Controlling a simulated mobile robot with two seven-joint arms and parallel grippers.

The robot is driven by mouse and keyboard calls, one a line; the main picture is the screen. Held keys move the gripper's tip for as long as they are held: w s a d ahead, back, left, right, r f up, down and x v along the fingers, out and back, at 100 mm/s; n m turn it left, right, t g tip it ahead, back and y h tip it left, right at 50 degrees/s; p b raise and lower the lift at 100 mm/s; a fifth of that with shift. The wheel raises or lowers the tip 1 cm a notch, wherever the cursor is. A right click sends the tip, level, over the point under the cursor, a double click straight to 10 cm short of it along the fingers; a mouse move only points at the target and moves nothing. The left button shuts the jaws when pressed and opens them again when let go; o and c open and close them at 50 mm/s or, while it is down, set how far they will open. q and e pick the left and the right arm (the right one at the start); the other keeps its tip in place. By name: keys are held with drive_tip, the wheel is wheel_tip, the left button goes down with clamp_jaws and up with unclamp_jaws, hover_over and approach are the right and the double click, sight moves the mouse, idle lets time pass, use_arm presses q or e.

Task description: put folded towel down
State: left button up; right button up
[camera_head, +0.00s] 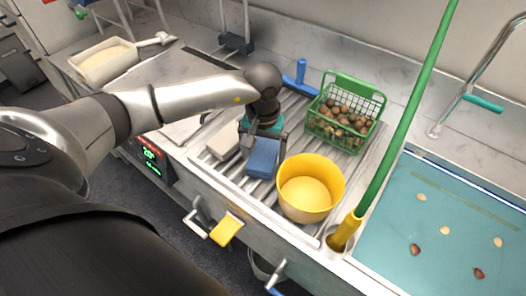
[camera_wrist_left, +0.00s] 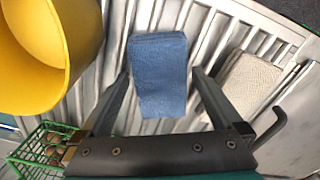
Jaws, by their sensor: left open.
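The blue folded towel (camera_head: 263,157) lies on the ribbed metal drainboard (camera_head: 237,192), left of the yellow bucket. My left gripper (camera_head: 262,143) is right above it. In the left wrist view the towel (camera_wrist_left: 158,75) shows between the two spread fingers of my left gripper (camera_wrist_left: 160,80), with a gap on each side. The left gripper is open and does not hold the towel. The right gripper is not in either view.
A yellow bucket (camera_head: 311,187) stands close on the right. A beige folded cloth (camera_head: 223,143) lies on the left. Behind are a green basket (camera_head: 346,111) of chestnuts and a blue-handled tool (camera_head: 301,78). A green pole (camera_head: 406,113) rises right of the bucket.

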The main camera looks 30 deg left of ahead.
sight(263, 156)
use_arm(q)
drive_tip(key=shift+r, duration=0.15)
wheel_tip(263, 156, up, 12)
drive_tip(key=shift+p, duration=0.4)
idle(0.3)
